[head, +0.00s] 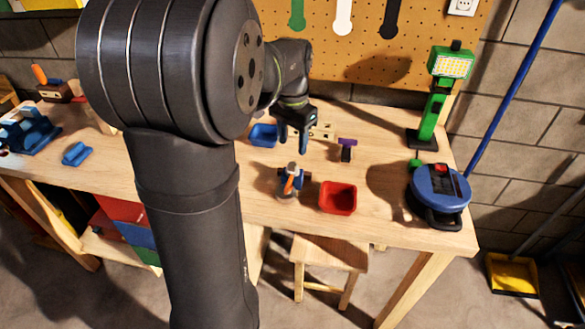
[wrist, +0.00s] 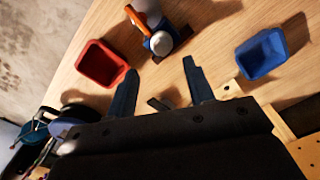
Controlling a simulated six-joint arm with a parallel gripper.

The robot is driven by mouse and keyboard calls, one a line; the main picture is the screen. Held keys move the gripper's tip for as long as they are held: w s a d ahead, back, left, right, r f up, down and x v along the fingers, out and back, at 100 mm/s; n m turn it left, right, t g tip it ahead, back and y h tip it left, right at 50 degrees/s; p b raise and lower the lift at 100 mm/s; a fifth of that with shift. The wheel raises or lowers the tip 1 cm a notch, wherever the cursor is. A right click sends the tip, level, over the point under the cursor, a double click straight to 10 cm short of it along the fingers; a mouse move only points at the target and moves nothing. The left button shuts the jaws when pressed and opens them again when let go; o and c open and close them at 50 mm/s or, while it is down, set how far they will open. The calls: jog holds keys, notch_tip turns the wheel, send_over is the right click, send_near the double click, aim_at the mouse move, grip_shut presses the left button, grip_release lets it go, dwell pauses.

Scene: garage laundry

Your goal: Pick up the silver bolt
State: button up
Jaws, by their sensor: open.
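My gripper (head: 293,144) is open above the workbench, with bare wood between its fingertips in the wrist view (wrist: 160,70). I cannot make out a silver bolt for certain. A small tool with an orange handle, a blue body and a silver rounded part (head: 291,178) stands on the bench, nearer the front edge than my gripper. It also shows in the wrist view (wrist: 160,42), beyond my fingertips and apart from them. A small dark piece (wrist: 159,104) lies between the bases of the fingers in that view, partly hidden by the gripper body.
A red bin (head: 338,198) and a blue bin (head: 263,135) stand on the bench (head: 385,232). A dark block with a purple top (head: 347,149) stands right of my gripper. A green work lamp (head: 434,105) and a round blue device (head: 440,190) are at the right.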

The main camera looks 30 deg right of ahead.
aim_at(292, 164)
notch_tip(292, 164, down, 8)
jog(key=shift+w+r, duration=0.15)
jog(key=shift+r, duration=0.05)
jog(key=shift+c, duration=0.2)
grip_shut()
